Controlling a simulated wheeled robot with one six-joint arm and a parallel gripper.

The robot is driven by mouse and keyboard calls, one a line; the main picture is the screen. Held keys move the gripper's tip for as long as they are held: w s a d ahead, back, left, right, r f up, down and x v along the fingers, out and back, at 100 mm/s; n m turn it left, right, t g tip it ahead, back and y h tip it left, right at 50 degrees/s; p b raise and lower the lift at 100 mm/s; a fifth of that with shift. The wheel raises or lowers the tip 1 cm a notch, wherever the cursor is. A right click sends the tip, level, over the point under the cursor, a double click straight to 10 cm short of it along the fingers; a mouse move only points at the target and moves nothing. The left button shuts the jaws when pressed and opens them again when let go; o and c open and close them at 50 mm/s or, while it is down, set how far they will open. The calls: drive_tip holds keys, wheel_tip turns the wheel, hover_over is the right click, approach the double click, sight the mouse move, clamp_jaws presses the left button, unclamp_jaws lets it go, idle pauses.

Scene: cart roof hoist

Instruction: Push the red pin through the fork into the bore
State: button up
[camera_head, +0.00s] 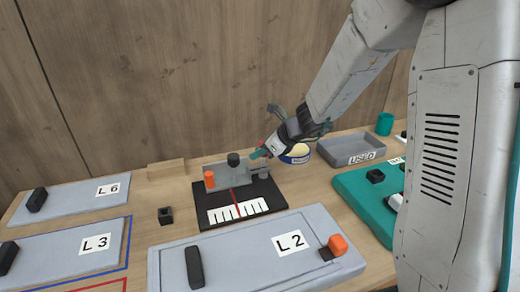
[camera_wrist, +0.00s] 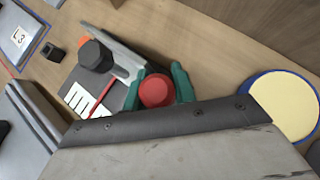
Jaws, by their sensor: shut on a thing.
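My gripper (camera_head: 259,154) reaches in from the upper right, its teal fingertips at the right end of a grey bracket (camera_head: 222,177), seemingly the fork, on a black base (camera_head: 184,222). In the wrist view the teal fingers of my gripper (camera_wrist: 160,88) are shut on the red pin (camera_wrist: 157,90), whose round end faces the camera. The grey bracket (camera_wrist: 127,62) lies just beyond the pin. A black knob (camera_head: 233,159) stands at the bracket and an orange cylinder (camera_head: 209,180) at its left end. The pin's far end and the bore are hidden, so I cannot tell how far in the pin is.
A white scale with a red line (camera_head: 222,213) lies on the base. A yellow-topped blue-rimmed tin (camera_wrist: 285,103) stands close to my wrist. A grey USED tray (camera_head: 375,153) is at the back right. Grey panel L2 (camera_head: 225,260) lies in front; a small black block (camera_head: 165,215) stands left.

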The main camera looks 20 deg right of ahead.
drive_tip(key=shift+f, duration=1.5)
drive_tip(key=shift+r, duration=0.15)
drive_tip(key=shift+r, duration=1.65)
drive_tip(key=shift+f, duration=1.8)
drive_tip(key=o, duration=1.1)
drive_tip(key=shift+c, duration=0.2)
